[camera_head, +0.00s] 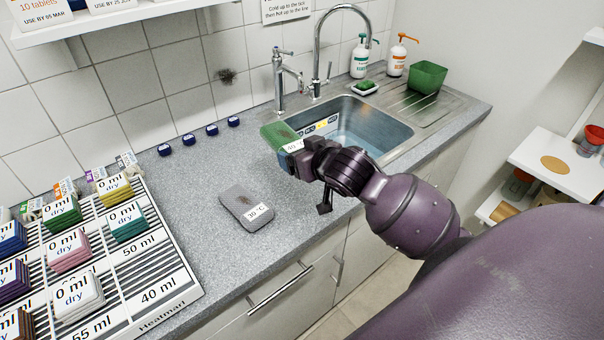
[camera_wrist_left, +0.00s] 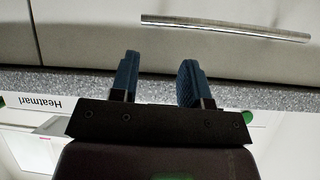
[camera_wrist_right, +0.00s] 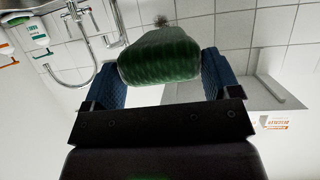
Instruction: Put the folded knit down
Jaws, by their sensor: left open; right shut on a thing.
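The folded knit (camera_wrist_right: 160,58) is a green, ribbed, rounded bundle between the two blue fingers of my right gripper (camera_wrist_right: 165,75) in the right wrist view. In the head view the knit (camera_head: 280,134) is held above the counter just left of the sink, with a small white label at its near side. My right gripper (camera_head: 290,153) is shut on it there. My left gripper (camera_wrist_left: 158,75) is open and empty in the left wrist view, with a cabinet front and the counter edge beyond it. It is outside the head view.
A white slatted rack (camera_head: 165,292) with several folded stacks stands at left. A grey pad (camera_head: 246,207) marked 30 °C lies on the counter (camera_head: 190,185). Several dark blue caps (camera_head: 211,130) line the wall. The sink (camera_head: 375,125) with a tall tap (camera_head: 316,50) is at right.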

